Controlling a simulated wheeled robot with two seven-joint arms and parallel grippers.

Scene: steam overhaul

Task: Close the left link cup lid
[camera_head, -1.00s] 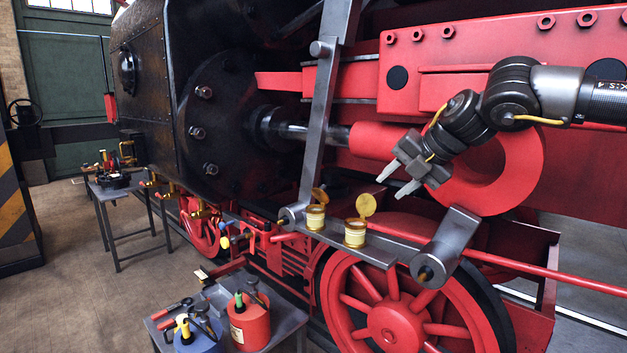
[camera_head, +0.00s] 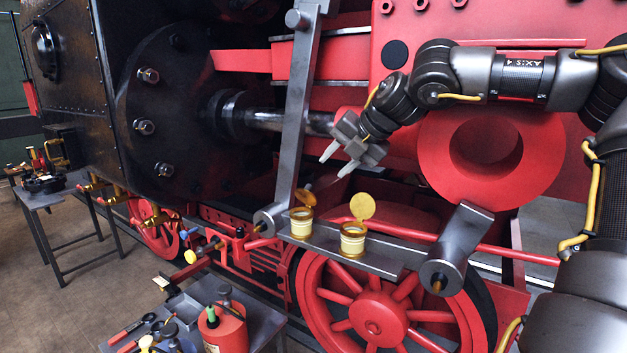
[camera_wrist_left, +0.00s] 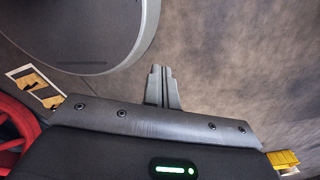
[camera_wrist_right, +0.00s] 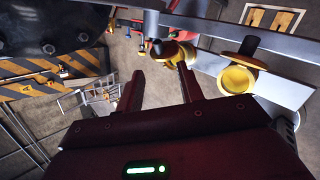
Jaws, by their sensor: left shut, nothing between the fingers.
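Two brass cups with pale bands stand on the grey link bar (camera_head: 385,262) in the head view. The left cup (camera_head: 302,225) has its gold lid (camera_head: 305,197) raised. The right cup (camera_head: 353,241) has its round gold lid (camera_head: 362,207) standing up. My right gripper (camera_head: 338,162) is open and empty, above the left cup and slightly right of it, not touching. In the right wrist view its fingers (camera_wrist_right: 159,82) are apart, with brass cups (camera_wrist_right: 237,80) beyond and to the right. My left gripper (camera_wrist_left: 161,75) is shut and empty over the floor, seen only in its wrist view.
A slanted grey lever (camera_head: 296,120) rises just left of the right gripper. A red wheel (camera_head: 375,315) lies below the bar. A table with a red oil can (camera_head: 224,330) stands in front, and another table (camera_head: 45,195) at the left.

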